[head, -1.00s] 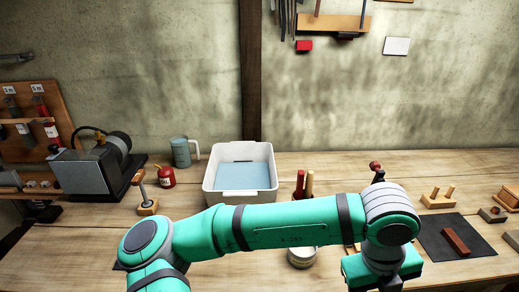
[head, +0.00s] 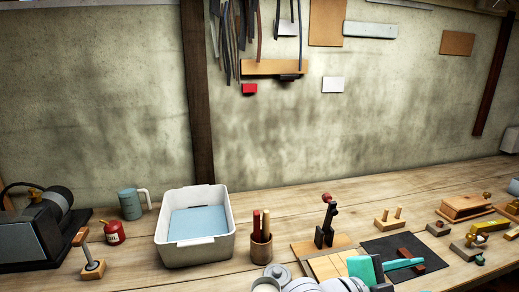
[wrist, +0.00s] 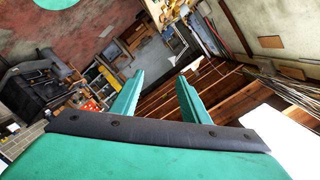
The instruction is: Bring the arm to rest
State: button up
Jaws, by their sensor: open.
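My gripper (wrist: 158,88) shows in the wrist view with its two teal fingers apart and nothing between them. Beyond the fingers the wrist view shows ceiling joists (wrist: 170,103), walls and shelving at a steep tilt, with no bench surface close to the fingertips. In the head view, a teal part of my gripper (head: 402,264) shows low at the right of centre, in front of the black mat (head: 425,258). Most of my arm is below the frame there. I cannot tell the gap to the mat from this view.
A white bin (head: 232,240) with a blue bottom stands on the wooden bench. Beside it are a cup of tool handles (head: 261,248) and a black clamp-like tool (head: 325,228). A reddish block (head: 411,259) lies on the mat. The bench behind the bin is clear.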

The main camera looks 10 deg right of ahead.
jog(key=w+a+f+n+t, duration=0.4)
jog(key=w+a+n+t, duration=0.35)
jog(key=n+t, duration=0.45)
jog(key=s+a+f+n+t+y, duration=0.35)
jog(key=a+f+n+y, duration=0.55)
jog(key=a+f+n, duration=0.5)
jog(key=s+a+f+n+y, duration=0.2)
jog(key=s+a+f+y, duration=0.3)
jog(key=s+a+f, duration=0.5)
jog(key=s+a+f+y, duration=0.1)
jog(key=s+a, duration=0.3)
jog(key=s, duration=0.3)
jog(key=s+a+f+m+g+y, duration=0.1)
jog(key=s+a+f, duration=0.1)
jog(key=s, duration=0.6)
jog(key=shift+s+a+m, duration=0.3)
jog(key=shift+a, duration=0.55)
